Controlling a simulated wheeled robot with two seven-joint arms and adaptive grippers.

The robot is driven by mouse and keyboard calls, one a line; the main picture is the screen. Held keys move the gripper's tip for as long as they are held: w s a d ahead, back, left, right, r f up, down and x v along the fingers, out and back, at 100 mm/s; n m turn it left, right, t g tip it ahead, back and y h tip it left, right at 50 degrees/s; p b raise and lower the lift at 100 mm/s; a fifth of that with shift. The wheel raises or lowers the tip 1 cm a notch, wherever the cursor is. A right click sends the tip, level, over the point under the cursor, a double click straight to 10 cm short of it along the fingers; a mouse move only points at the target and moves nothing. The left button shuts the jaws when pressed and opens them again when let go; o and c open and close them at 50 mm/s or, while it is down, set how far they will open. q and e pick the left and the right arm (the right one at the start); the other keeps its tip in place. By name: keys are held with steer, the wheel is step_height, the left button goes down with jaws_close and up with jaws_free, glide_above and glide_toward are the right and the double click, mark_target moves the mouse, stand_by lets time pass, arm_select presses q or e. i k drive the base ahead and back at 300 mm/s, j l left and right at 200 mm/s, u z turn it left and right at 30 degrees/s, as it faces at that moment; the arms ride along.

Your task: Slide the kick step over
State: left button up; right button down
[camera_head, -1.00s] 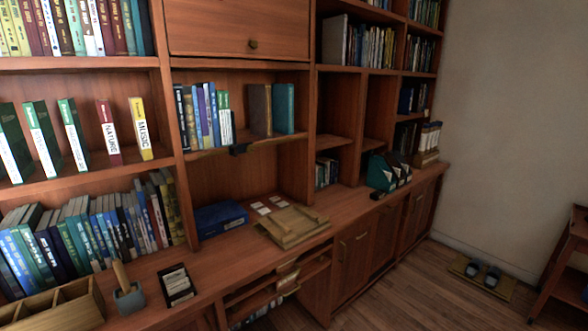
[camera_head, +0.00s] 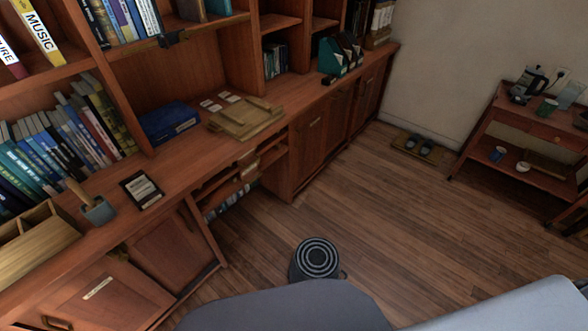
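The kick step (camera_head: 318,259) is a round dark grey stool with light concentric rings on its top. It stands upright on the wooden floor, low in the middle of the head view, right of the cabinet fronts. Its lower front side is partly hidden behind a grey rounded shape at the bottom edge, which seems to be part of my own body. Neither of my grippers shows in this view.
A bookcase with a counter (camera_head: 167,177) and cabinets runs along the left. A wooden cart (camera_head: 528,126) with a kettle and cups stands at right. Slippers on a mat (camera_head: 420,149) lie by the wall. The floor (camera_head: 400,220) between is clear.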

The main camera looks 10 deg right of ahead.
mark_target(315, 257)
steer(key=k+l+z, duration=0.2)
steer(key=k+l, duration=0.5)
